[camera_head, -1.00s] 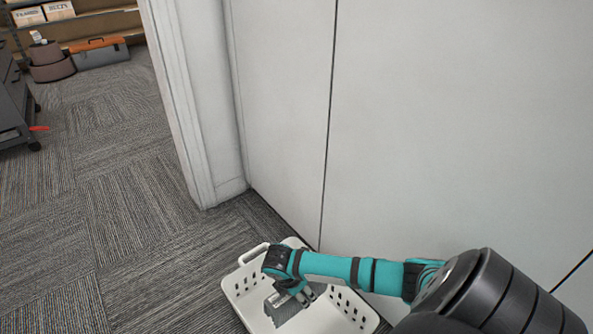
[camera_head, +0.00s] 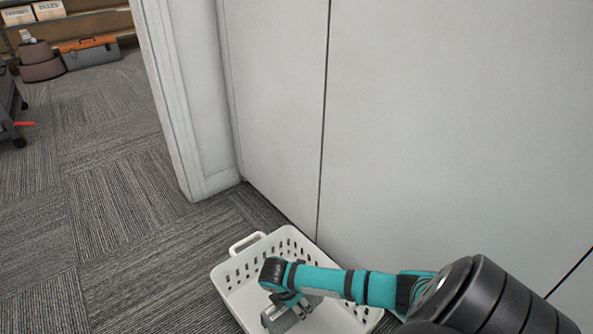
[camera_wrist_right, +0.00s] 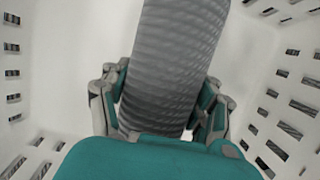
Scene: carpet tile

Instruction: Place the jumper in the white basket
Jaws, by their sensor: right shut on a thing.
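The white basket (camera_head: 240,272) with slotted walls stands on the carpet by the wall panels, low in the head view. Its inner walls also surround the right wrist view (camera_wrist_right: 60,62). My right gripper (camera_head: 284,310) reaches over the rim from the right and points down into the basket. Its fingers (camera_wrist_right: 158,110) are shut on a grey ribbed piece, which I take as the jumper (camera_wrist_right: 175,60). A little grey of the jumper (camera_head: 278,321) shows at the fingertips in the head view. Whether it touches the basket floor is unclear. My left gripper is out of view.
White wall panels (camera_head: 440,130) rise close behind the basket. A door frame (camera_head: 185,110) stands at left centre. Carpet (camera_head: 120,215) is open on the left. A toolbox (camera_head: 90,53) and a brown round stool-like object (camera_head: 40,63) are far back, with a dark cart (camera_head: 8,110) at the left edge.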

